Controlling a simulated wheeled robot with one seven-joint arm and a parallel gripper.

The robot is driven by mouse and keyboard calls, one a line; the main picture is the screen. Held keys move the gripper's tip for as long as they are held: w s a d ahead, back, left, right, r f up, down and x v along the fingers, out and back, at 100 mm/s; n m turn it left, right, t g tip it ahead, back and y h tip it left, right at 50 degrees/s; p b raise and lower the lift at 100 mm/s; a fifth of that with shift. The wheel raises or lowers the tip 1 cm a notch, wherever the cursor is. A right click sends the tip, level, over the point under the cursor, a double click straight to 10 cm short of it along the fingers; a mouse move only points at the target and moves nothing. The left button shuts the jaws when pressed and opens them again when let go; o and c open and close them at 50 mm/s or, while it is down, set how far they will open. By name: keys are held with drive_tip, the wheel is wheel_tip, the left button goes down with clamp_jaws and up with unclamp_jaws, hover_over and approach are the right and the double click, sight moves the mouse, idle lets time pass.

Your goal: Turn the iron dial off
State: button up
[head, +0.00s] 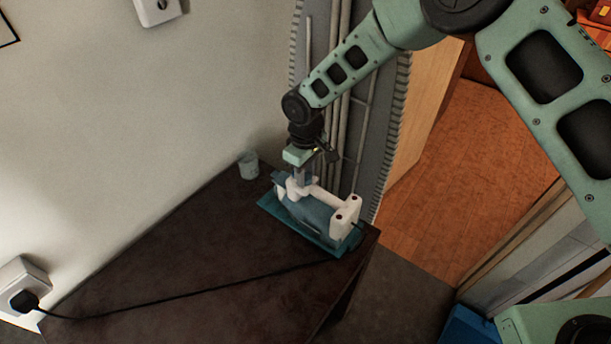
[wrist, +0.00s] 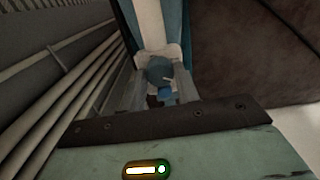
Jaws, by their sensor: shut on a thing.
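The iron (head: 318,212), teal-blue with a white handle, lies on a flat teal base (head: 290,227) near the far corner of the dark table. My gripper (head: 301,180) reaches down onto the end of the iron nearest the wall. In the wrist view, a round blue dial (wrist: 160,71) sits on a white part of the iron. My gripper's grey fingers (wrist: 158,86) lie on either side of the dial and are shut on it. The dial's marks are too small to read, so its setting cannot be told.
A small pale cup (head: 248,166) stands on the table (head: 190,245) beside the wall. A black cord (head: 190,294) runs across the table from the iron to a wall socket (head: 22,285). A grey panel with rails (head: 340,110) stands close behind the iron.

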drive_tip(key=n+b, duration=0.1)
drive_tip(key=n, duration=0.3)
drive_tip(key=shift+n, duration=0.3)
drive_tip(key=shift+n+b, duration=0.4)
drive_tip(key=shift+n, duration=2.1)
drive_tip(key=o, duration=0.7)
drive_tip(key=shift+r, duration=0.15)
wheel_tip(320, 180, up, 17)
drive_tip(key=b, duration=0.3)
drive_tip(key=shift+r, duration=0.1)
